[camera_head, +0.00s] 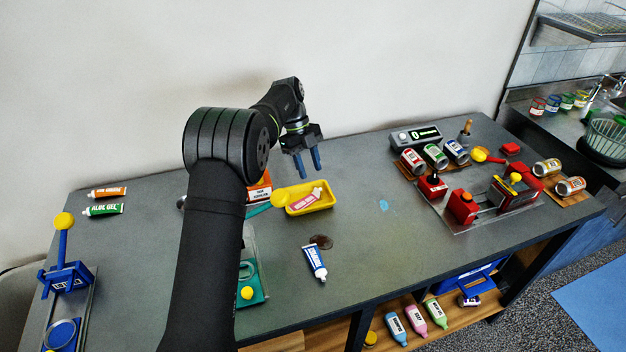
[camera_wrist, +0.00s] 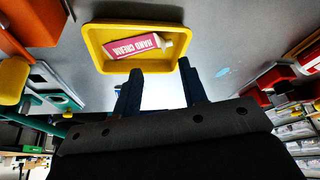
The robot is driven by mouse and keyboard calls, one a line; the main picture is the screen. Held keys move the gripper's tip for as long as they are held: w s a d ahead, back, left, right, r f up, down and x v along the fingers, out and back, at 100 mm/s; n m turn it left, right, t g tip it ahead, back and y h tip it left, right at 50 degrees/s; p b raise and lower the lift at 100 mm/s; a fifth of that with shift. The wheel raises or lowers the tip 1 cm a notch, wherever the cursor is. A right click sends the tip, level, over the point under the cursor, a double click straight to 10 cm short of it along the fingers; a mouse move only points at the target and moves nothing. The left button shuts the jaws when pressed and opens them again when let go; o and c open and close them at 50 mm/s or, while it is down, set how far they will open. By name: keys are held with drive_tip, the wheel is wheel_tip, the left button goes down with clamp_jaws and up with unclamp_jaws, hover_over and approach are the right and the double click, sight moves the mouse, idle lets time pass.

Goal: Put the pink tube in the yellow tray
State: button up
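The pink tube (camera_head: 313,196) lies inside the yellow tray (camera_head: 325,208) on the grey table. In the wrist view the tube (camera_wrist: 132,46) shows white "HAND CREAM" lettering and a pale cap, and rests flat within the walls of the tray (camera_wrist: 136,24). My gripper (camera_head: 308,174) is above the table, just behind and above the tray. Its two blue fingers are apart with nothing between them. In the wrist view the fingertips (camera_wrist: 157,74) are spread near the tray's edge.
A blue and white tube (camera_head: 315,262) lies beside a dark brown spot (camera_head: 321,241). Orange (camera_head: 108,192) and green (camera_head: 103,210) tubes lie at the left. Several cans and a red device (camera_head: 463,206) stand at the right. The table between tray and red device is mostly clear.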

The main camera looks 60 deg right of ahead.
sight(318, 197)
drive_tip(key=v, duration=0.6)
drive_tip(key=x, duration=1.2)
wheel_tip(318, 197, up, 3)
drive_tip(key=shift+f, duration=0.15)
drive_tip(key=shift+r, duration=0.55)
drive_tip(key=shift+f, duration=0.1)
